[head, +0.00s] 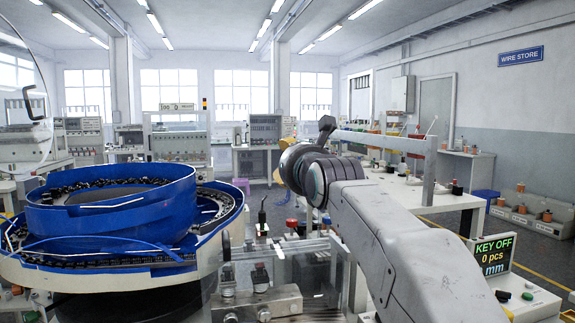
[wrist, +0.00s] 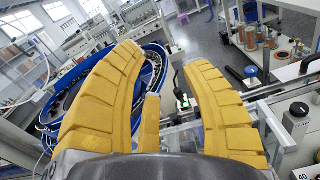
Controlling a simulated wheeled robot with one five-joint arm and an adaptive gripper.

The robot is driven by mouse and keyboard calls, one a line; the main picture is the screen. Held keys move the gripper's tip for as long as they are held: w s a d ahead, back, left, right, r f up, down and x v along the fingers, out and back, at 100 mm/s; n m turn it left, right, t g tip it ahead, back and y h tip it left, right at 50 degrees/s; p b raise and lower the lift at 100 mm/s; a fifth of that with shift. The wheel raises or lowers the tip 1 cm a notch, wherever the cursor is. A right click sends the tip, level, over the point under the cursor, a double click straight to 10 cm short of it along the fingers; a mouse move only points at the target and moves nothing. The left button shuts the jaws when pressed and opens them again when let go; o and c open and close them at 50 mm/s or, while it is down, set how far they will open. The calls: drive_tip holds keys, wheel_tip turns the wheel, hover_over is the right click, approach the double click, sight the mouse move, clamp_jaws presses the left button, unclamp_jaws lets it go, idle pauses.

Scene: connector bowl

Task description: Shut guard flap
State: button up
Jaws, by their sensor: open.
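A clear curved panel with a dark handle (head: 36,101), which looks like the guard flap, stands raised at the far left of the head view, above the blue bowl (head: 110,213). Only its thin edge and handle show well. The bowl also shows in the wrist view (wrist: 153,68), partly hidden behind a yellow finger. My gripper (wrist: 164,57) is open and empty, its yellow fingers spread apart. It is to the right of the bowl, away from the flap handle.
A display (head: 495,255) reading "KEY OFF 0 pcs mm" stands at the lower right. Metal fixtures (head: 262,303) sit between the bowl and my arm. A white bench (head: 410,195) with a raised rail is behind my arm. Open floor lies beyond, at the right.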

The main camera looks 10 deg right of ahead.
drive_tip(key=shift+s+b, duration=0.3)
drive_tip(key=shift+s, duration=0.4)
drive_tip(key=s, duration=1.2)
drive_tip(key=shift+r, duration=0.1)
idle(0.4)
